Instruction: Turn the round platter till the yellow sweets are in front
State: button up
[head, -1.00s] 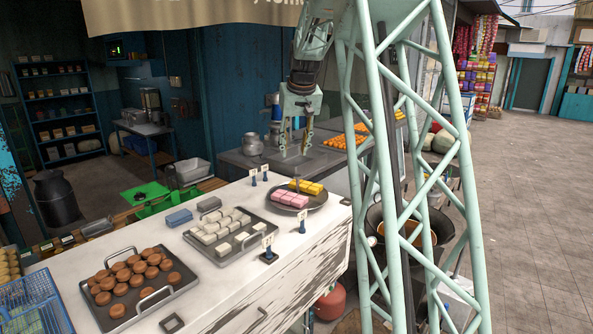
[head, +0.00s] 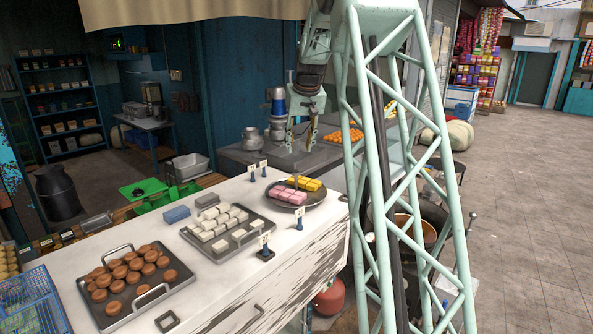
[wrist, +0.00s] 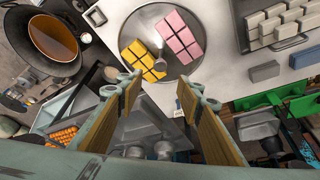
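The round dark platter (head: 318,199) lies on the white counter and also shows in the wrist view (wrist: 146,20). Its yellow sweets (head: 304,184) are at the back right in the head view, and its pink sweets (head: 287,197) are at the front left. In the wrist view the yellow sweets (wrist: 138,58) are nearer my gripper than the pink sweets (wrist: 182,33).
A tray of white sweets (head: 190,240) and a tray of brown sweets (head: 178,290) stand left of the platter. Small sign stands (head: 265,251) are close to it. A metal pot (head: 250,139) and orange sweets (head: 343,136) are on the grey counter behind.

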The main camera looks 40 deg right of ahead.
aim_at(296, 172)
jog(key=shift+p+x, duration=0.45)
jog(key=shift+x, duration=6.25)
jog(key=shift+c, duration=0.9)
jog(key=c, duration=1)
